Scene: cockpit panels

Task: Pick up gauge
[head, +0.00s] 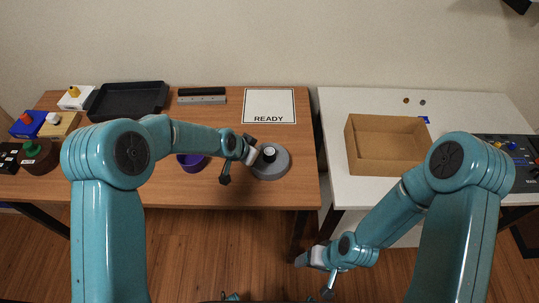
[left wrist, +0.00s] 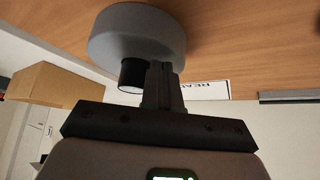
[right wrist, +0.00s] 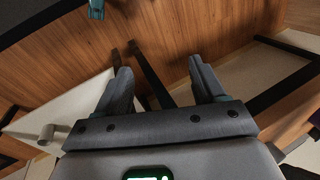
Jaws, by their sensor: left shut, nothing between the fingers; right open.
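A grey round disc with a short black stub on top, which looks like the gauge (head: 272,168), sits near the right end of the wooden table. My left gripper (head: 256,155) is right at its stub, with its fingers shut and empty. In the left wrist view, the gauge (left wrist: 135,30) is just beyond the shut fingers (left wrist: 160,82), and its stub (left wrist: 132,75) is beside them, not between them. I cannot tell whether they touch. My right gripper (head: 304,259) is low in front of the tables; the right wrist view shows its fingers (right wrist: 160,80) open and empty.
A purple round container (head: 192,163) is left of the gauge. A READY sign (head: 269,104), a grey bar (head: 201,99) and a black tray (head: 128,98) are behind. A cardboard box (head: 385,145) stands on the white table (head: 340,105), across a narrow gap.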

